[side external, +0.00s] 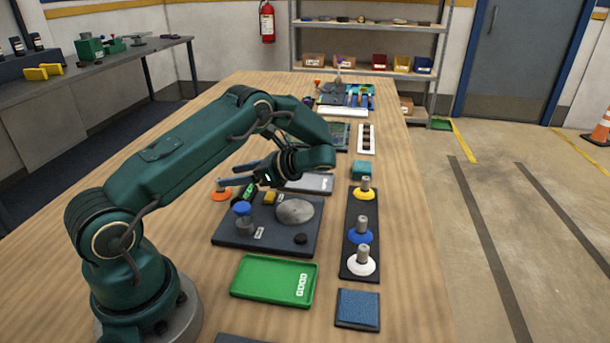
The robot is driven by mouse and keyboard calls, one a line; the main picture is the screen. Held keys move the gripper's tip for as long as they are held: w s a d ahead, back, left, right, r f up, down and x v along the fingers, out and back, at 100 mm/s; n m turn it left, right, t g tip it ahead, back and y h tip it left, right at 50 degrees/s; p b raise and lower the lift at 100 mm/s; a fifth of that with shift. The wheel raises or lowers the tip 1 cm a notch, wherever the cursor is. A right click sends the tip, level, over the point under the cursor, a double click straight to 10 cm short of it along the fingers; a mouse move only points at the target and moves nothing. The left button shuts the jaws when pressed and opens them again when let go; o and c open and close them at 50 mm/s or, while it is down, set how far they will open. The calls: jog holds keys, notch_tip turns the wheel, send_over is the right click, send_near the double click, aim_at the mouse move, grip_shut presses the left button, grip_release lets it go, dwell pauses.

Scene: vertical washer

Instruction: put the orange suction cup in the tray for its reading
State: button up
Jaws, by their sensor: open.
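The orange suction cup (221,196) is at the left edge of the dark test board (265,238), its orange rim low and its upper part partly hidden. My gripper (238,187) is open and reaches left from the wrist, its fingers close to the cup. I cannot tell whether they touch it. A small dark device with a green-lit face (250,192) is beside the fingers; its reading is too small to make out. The green tray (273,280), marked GOOD, lies empty in front of the board.
The board carries a blue knob (242,208), a silver oval plate (295,211) and a black puck (301,239). A dark rack (349,210) to the right holds yellow, blue and white cups. A blue pad (358,308) lies in front of it.

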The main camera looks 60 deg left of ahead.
aim_at(218, 179)
jog(key=shift+s+a+f, duration=0.1)
jog(key=shift+s+f, duration=0.15)
jog(key=shift+f, duration=0.05)
jog(key=shift+x, duration=2.5)
jog(key=shift+c, duration=0.3)
grip_shut()
